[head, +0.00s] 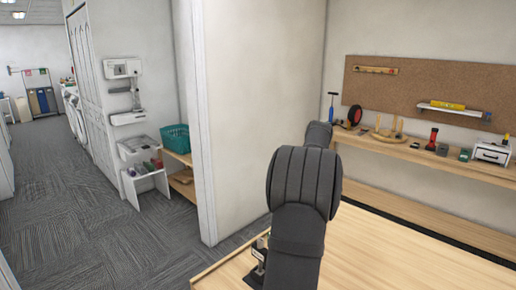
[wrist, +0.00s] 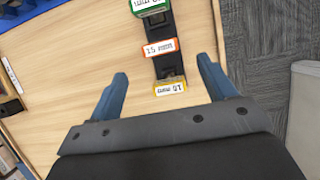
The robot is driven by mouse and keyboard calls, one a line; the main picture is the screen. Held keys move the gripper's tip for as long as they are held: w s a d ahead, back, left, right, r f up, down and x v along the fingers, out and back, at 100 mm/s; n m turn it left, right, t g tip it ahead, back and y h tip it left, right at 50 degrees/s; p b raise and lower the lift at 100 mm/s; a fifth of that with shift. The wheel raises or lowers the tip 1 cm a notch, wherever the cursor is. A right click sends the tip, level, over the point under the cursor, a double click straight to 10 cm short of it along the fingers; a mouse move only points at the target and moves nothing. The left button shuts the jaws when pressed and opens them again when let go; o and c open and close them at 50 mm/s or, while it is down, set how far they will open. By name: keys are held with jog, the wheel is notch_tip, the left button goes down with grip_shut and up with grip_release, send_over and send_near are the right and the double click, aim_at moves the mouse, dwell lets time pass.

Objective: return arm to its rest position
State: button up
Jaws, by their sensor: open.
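In the head view my dark grey arm (head: 303,185) rises over the wooden table, bent at the middle. The arm hides the gripper there.
The wooden table (head: 385,255) has free room at right. Below the gripper, a black holder (wrist: 168,64) carries green, orange and yellow labels. A small dark-and-metal object (head: 259,258) stands beside my arm. A shelf (head: 385,143) with tools runs along the back wall.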

jog(key=x, duration=1.1)
jog(key=shift+r, duration=0.65)
